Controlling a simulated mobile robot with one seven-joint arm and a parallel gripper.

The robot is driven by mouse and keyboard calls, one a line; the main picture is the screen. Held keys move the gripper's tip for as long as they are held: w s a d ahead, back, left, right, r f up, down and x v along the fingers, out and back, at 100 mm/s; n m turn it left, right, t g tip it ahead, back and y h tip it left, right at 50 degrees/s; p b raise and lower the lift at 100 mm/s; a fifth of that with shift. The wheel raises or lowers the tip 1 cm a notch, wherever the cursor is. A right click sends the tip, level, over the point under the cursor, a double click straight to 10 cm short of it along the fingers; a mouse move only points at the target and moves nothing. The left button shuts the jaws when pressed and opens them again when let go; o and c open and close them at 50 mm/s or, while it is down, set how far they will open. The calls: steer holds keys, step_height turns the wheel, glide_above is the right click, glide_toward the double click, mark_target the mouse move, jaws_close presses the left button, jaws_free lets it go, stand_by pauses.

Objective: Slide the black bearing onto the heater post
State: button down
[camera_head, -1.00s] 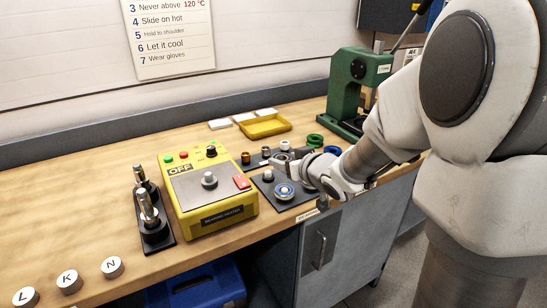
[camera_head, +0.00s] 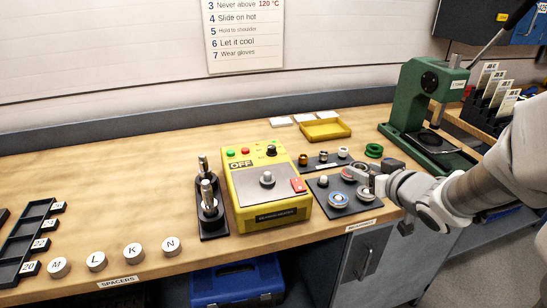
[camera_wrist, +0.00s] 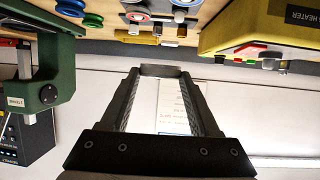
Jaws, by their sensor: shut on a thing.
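My gripper (camera_head: 366,176) is above the dark bearing mat (camera_head: 352,210) at the right of the heater. In the wrist view my gripper (camera_wrist: 160,72) is shut on a dark piece seen edge-on, which looks like the black bearing (camera_wrist: 160,70). Its bore is hidden from this angle. The yellow heater (camera_head: 245,205) stands left of my gripper, with the grey heater post (camera_head: 267,179) upright and bare on its top plate. The heater also shows in the wrist view (camera_wrist: 255,25). The held piece is apart from the post.
A bearing with a blue ring (camera_head: 338,199) lies on the mat below my gripper. A stand with two upright tools (camera_head: 209,210) is left of the heater. A green press (camera_head: 410,110) and yellow tray (camera_head: 325,131) are behind. Lettered spacers (camera_head: 97,261) line the front edge.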

steer(key=w+a+r+n+g+y+p, duration=0.1)
steer(key=w+a+r+n+y+p, duration=0.15)
steer(key=a, duration=0.75)
steer(key=r+n+g+y+p, duration=0.1)
steer(key=n+g+y+p, duration=0.1)
steer(key=n+y+p, duration=0.15)
glide_above(269, 174)
steer(key=s+d, duration=0.1)
steer(key=shift+s+d+b, duration=0.1)
steer(key=shift+b, duration=0.4)
steer(key=shift+f+b, duration=1.15)
steer(key=shift+b, duration=0.15)
steer(key=shift+f+b, duration=0.7)
steer(key=shift+b, duration=0.05)
steer(key=shift+f+b, duration=0.35)
steer(key=shift+f+b, duration=0.8)
steer(key=shift+f, duration=0.2)
steer(key=shift+f, duration=0.1)
